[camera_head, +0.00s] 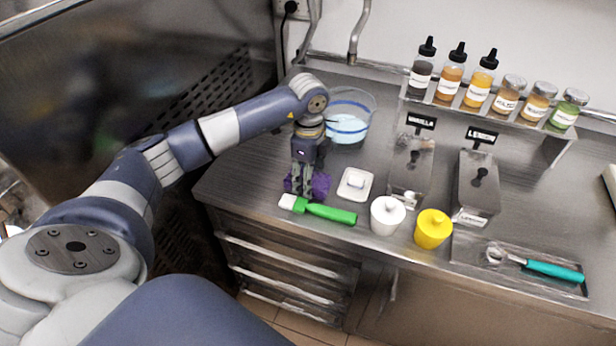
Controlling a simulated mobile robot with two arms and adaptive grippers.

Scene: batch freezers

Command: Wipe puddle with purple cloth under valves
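The purple cloth (320,184) lies bunched on the steel counter, near its front left edge. My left gripper (302,186) points straight down at the cloth, its fingertips at or in the folds. Whether the fingers are closed on the cloth cannot be made out. No puddle can be made out on the counter; the surface under the cloth and gripper is hidden. No valves can be told for certain; two metal pipes (358,32) come down the wall behind. My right gripper is not in view.
A green brush (330,213), white dish (355,185), white pot (387,216) and yellow pot (433,229) stand close by. A clear bucket (370,104) of bluish liquid is behind the gripper. Bottles and jars line a rack (480,112). A tray (460,246) holds a teal-handled scoop (552,270).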

